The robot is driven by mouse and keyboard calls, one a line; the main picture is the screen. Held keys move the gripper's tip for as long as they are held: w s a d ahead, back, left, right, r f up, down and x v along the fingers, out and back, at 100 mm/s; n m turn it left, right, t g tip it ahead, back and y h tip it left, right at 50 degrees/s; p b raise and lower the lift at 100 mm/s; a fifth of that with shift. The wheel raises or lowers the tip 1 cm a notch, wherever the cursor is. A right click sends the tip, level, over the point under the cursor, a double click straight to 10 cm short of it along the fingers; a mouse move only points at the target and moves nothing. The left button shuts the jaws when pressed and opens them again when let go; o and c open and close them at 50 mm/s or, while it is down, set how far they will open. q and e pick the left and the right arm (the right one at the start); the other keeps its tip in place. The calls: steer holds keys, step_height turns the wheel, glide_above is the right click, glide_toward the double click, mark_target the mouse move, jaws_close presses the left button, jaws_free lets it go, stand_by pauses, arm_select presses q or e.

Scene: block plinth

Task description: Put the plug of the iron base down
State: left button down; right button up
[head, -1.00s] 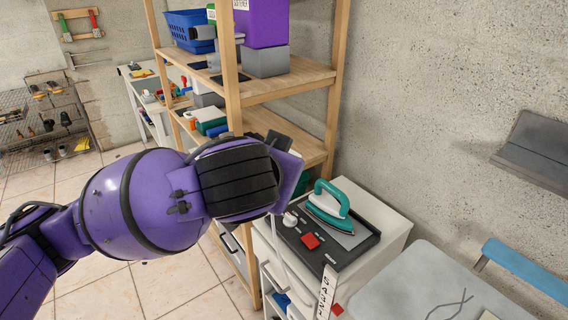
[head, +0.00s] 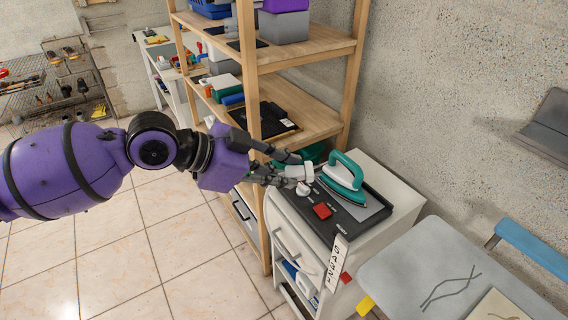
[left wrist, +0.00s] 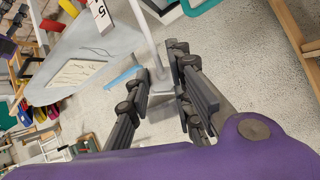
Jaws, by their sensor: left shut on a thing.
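The iron base (head: 336,229) is a dark tray on a white cabinet, with a red block (head: 323,211) and a white knob (head: 303,189) on it. A teal and white iron (head: 345,178) stands at its back right. My left gripper (head: 303,172) reaches over the base's left edge from the left, shut on the small white plug (head: 308,173), close above the knob. The fingers hide part of the plug, and I cannot tell if it touches the base. A pale cord hangs down the cabinet's front. In the left wrist view the fingers (left wrist: 161,82) point away. My right gripper is not in view.
A wooden shelf (head: 262,60) with boxes and trays stands just behind and left of the cabinet (head: 400,215). Tiled floor lies open at the left.

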arm_select(q)
steer(key=a+f, duration=0.5)
steer(key=f, duration=0.3)
steer(key=w+a+r+n+t+y, duration=0.5)
steer(key=n+y, duration=0.3)
steer(key=n, duration=0.3)
steer(key=s+a+f+n+t+y, duration=0.1)
steer(key=s+a+n+y, duration=0.1)
steer(key=s+a, duration=0.1)
steer(key=shift+s+a+f, duration=0.25)
steer(key=shift+s+f, duration=0.15)
steer(key=shift+s, duration=0.45)
